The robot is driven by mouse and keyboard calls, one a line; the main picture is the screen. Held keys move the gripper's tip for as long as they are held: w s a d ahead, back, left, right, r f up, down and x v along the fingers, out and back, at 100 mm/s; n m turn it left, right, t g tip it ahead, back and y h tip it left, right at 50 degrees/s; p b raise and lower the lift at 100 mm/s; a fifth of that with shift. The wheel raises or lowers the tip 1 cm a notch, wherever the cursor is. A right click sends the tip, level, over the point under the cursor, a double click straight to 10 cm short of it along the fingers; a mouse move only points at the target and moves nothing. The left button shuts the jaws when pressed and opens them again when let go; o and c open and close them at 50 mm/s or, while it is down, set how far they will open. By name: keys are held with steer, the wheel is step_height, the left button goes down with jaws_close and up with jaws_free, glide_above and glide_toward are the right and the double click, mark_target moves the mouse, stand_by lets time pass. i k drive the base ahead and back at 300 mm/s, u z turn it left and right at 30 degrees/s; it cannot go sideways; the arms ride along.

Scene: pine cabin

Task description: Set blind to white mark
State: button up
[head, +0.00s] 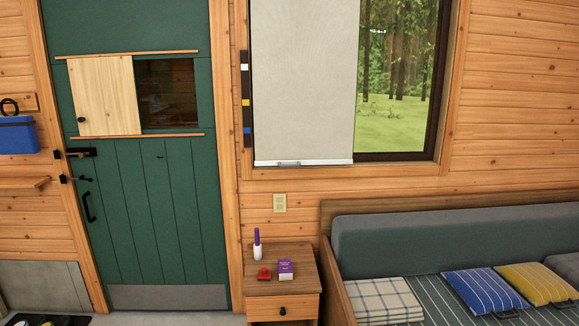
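The pale roller blind (303,80) hangs over the left part of the window. Its white bottom bar (325,162) has a small grey handle (290,163) and sits close to the window sill. A dark marker strip (246,115) runs up the frame just left of the blind. It carries a white mark (244,67) at the top, a yellow mark (246,102) in the middle and a blue mark (247,130) lowest. The bottom bar is below all of these marks. My gripper is not in view.
Below the window stands a small wooden nightstand (283,303) with a purple-and-white item, a red item and a purple box on top. A cushioned bench (450,235) stands to its right. A green door (150,220) is on the left.

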mark_target(280, 163)
steer(key=k, duration=0.95)
steer(key=u, duration=0.4)
steer(key=i, duration=0.5)
steer(key=u, duration=0.6)
steer(key=i, duration=2.25)
steer(key=z, duration=0.25)
